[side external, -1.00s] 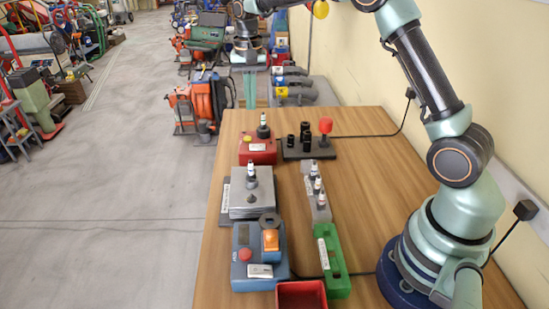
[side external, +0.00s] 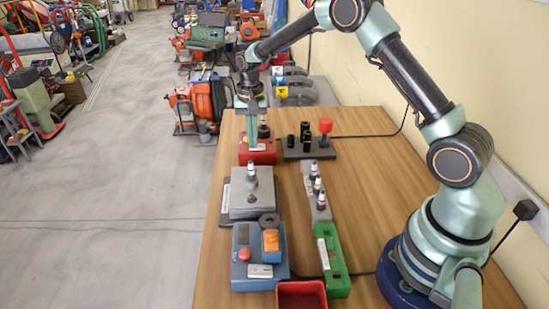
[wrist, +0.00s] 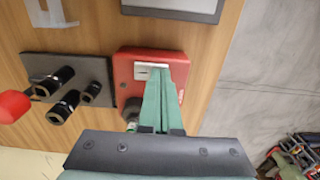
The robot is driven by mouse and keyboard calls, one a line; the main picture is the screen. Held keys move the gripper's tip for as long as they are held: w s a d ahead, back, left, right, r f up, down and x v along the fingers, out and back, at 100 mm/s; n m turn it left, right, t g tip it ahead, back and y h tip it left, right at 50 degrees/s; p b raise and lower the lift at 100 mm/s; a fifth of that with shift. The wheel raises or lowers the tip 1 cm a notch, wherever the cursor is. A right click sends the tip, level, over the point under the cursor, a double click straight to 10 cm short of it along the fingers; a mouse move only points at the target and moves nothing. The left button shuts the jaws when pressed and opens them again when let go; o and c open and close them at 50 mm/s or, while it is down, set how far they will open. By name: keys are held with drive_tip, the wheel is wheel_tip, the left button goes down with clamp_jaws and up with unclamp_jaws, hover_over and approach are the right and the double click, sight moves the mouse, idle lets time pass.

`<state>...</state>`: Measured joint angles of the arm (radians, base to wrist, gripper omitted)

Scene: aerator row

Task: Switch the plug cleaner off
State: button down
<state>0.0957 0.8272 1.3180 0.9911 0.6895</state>
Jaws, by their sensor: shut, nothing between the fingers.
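In the wrist view the red box (wrist: 127,72) carries a white rectangular piece (wrist: 150,70), either a switch or a label, and a dark round part (wrist: 132,110). My gripper (side external: 253,149) points down with its green fingers shut and empty. In the wrist view my gripper (wrist: 172,62) overlaps the white piece; I cannot tell whether it touches.
A dark stand (side external: 296,153) with black sockets and a red knob (side external: 326,125) is right of the red box. Nearer are a grey block (side external: 243,200), a grey plug rack (side external: 318,205), a blue unit (side external: 244,278), a green holder (side external: 335,270) and a red tray (side external: 301,284).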

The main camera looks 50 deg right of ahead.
sight(258, 146)
drive_tip(key=shift+f, duration=0.25)
drive_tip(key=shift+s+d, duration=0.1)
drive_tip(key=shift+s+d+r, duration=0.25)
drive_tip(key=shift+s+d, duration=0.15)
drive_tip(key=shift+d, duration=0.05)
drive_tip(key=shift+r, duration=0.1)
idle(0.3)
wheel_tip(258, 146, up, 14)
idle(0.4)
